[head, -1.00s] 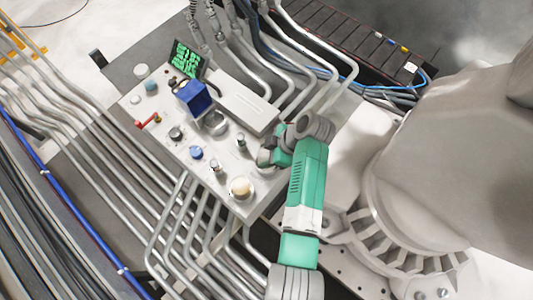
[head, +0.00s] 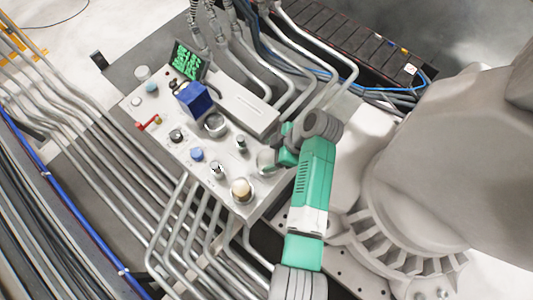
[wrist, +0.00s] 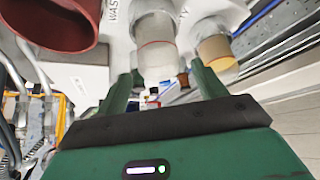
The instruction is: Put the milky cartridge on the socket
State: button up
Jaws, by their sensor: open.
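A pale, translucent cylinder that looks like the milky cartridge (wrist: 156,42) stands ahead of my gripper (wrist: 165,76) in the wrist view, in line with the gap between the two green fingers. In the head view the same pale cylinder (head: 266,160) is at the right edge of the white panel, just left of my gripper (head: 280,157). My gripper is open, with nothing seen gripped between its fingers. A round metal ring (head: 215,124) on the panel may be the socket, but I cannot tell for sure.
The white panel (head: 180,152) carries a blue box (head: 194,99), a green-lit display (head: 187,60), a cream-topped cylinder (head: 241,189) and several small knobs. A dark red cylinder (wrist: 52,22) is close at upper left in the wrist view. Pipes (head: 90,125) surround the panel.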

jog(key=v, duration=0.9)
jog(key=shift+d+r+p, duration=0.15)
jog(key=shift+r+p, duration=0.05)
jog(key=shift+p, duration=0.25)
jog(key=w+a+r+m+t+h, duration=0.1)
jog(key=w+r+m+t, duration=0.25)
jog(key=r, duration=0.45)
jog(key=w+a+r+m+t+h, duration=0.1)
jog(key=w+r+m+t+h, duration=0.1)
jog(key=r+t, duration=0.5)
jog(key=w+a+r+m+t+h, duration=0.1)
jog(key=w+r+m+t, duration=0.15)
jog(key=r, duration=0.75)
jog(key=s+a+r+m+t+h, duration=0.1)
jog(key=s+r+m+t, duration=0.2)
jog(key=s+r, duration=0.3)
jog(key=s+a+r+m+t, duration=0.1)
jog(key=s+r+m+t, duration=0.2)
jog(key=r, duration=1)
jog(key=s+a+r+m+t+h, duration=0.1)
jog(key=s+r+t, duration=0.4)
jog(key=s+r, duration=0.5)
jog(key=shift+a+r+m+h, duration=0.3)
jog(key=shift+r+m, duration=0.05)
jog(key=shift+m, duration=0.55)
